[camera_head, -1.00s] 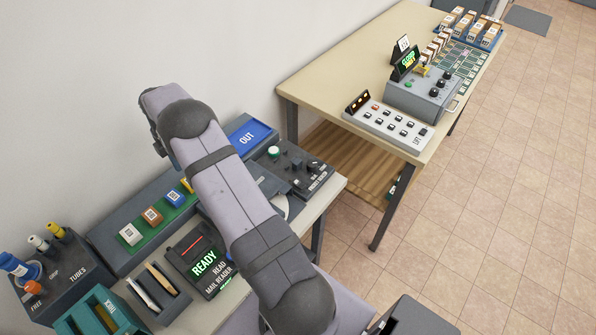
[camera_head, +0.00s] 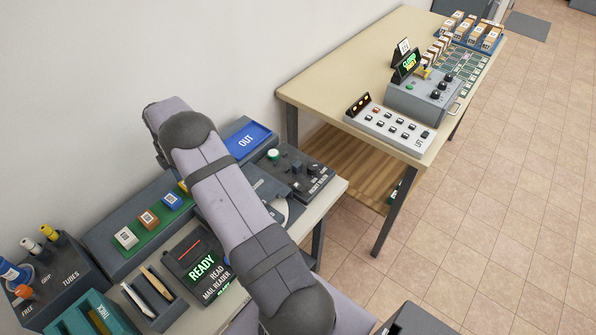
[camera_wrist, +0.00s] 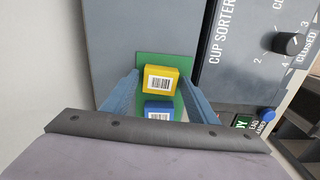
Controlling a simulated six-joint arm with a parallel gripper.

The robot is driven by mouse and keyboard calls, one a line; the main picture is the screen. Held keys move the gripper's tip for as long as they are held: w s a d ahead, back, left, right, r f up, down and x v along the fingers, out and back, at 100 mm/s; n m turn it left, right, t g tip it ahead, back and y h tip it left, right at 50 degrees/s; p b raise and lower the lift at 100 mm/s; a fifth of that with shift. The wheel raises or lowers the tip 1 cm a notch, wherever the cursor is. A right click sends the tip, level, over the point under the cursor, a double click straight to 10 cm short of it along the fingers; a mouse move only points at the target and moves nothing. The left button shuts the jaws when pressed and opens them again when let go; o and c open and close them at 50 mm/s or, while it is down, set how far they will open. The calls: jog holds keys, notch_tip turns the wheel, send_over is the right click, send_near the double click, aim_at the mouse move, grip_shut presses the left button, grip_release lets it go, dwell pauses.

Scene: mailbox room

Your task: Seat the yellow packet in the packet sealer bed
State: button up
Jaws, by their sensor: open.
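The yellow packet (camera_wrist: 159,79) has a white barcode label and stands at the end of a green strip (camera_wrist: 146,60) in the wrist view. My gripper (camera_wrist: 160,82) is open, with one blue finger on each side of the yellow packet and gaps showing between. In the head view only an edge of the yellow packet (camera_head: 183,186) shows beside my arm, and my gripper is hidden. The packet sealer (camera_head: 296,170) is the dark unit at the right end of the near table; my arm partly covers that area, and its bed is not clearly visible.
A blue packet (camera_wrist: 158,110) sits close beside the yellow one. A brown packet (camera_head: 148,219) and a white packet (camera_head: 125,238) stand further along the strip. The blue OUT tray (camera_head: 247,140), mail reader (camera_head: 205,264) and tube rack (camera_head: 50,272) are nearby.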

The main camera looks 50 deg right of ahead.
jog(key=shift+c, duration=0.3)
jog(key=c, duration=0.8)
jog(key=shift+c, duration=0.2)
jog(key=shift+r, duration=0.15)
jog(key=shift+r+p, duration=1.5)
jog(key=shift+r, duration=0.65)
